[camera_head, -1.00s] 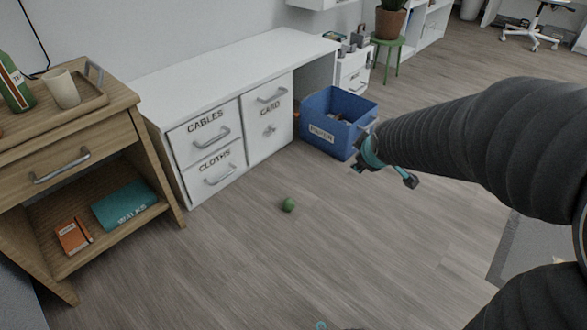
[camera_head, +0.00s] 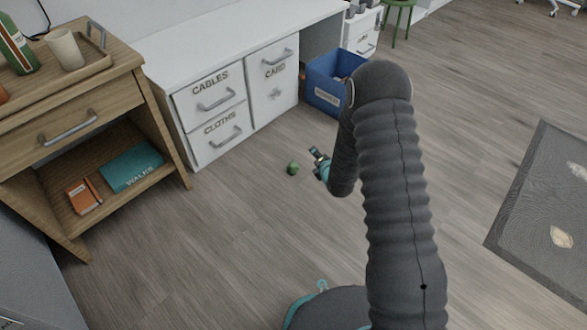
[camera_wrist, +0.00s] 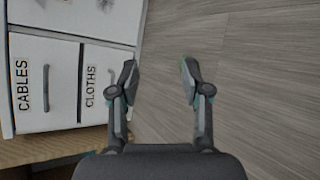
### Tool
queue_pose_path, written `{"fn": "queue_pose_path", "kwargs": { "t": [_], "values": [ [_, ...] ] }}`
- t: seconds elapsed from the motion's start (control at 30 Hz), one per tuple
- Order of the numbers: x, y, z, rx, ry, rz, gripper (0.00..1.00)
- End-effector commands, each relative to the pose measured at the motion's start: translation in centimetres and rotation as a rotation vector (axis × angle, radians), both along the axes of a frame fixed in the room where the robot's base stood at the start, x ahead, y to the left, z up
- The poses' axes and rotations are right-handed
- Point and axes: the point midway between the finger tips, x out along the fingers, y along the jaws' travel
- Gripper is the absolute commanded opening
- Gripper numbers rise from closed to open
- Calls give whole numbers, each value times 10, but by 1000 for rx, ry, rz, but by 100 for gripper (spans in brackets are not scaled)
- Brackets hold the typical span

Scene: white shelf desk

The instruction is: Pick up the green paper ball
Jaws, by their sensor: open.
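The green paper ball (camera_head: 292,168) lies on the wooden floor in front of the white desk in the head view. My gripper (camera_head: 317,160) is just to the right of the ball in that view, with a small gap between them in the picture. In the wrist view my gripper (camera_wrist: 158,82) has its two fingers spread wide apart, with only floor showing between them.
The white desk (camera_head: 237,52) has drawers labelled CABLES and CLOTHS, and these drawers (camera_wrist: 75,85) fill the wrist view's left. A blue bin (camera_head: 318,82) stands beside it. A wooden side table (camera_head: 130,80) is at left, a grey mat (camera_head: 545,200) at right. Floor around the ball is clear.

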Motion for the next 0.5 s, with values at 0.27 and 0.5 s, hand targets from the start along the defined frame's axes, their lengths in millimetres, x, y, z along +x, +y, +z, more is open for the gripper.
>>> {"fn": "queue_pose_path", "kwargs": {
  "t": [0.27, 0.5],
  "values": [
    [-35, 21, -93, -201, -172, 181, 48],
    [-56, 27, -126, -287, -261, 246, 48]
  ]
}}
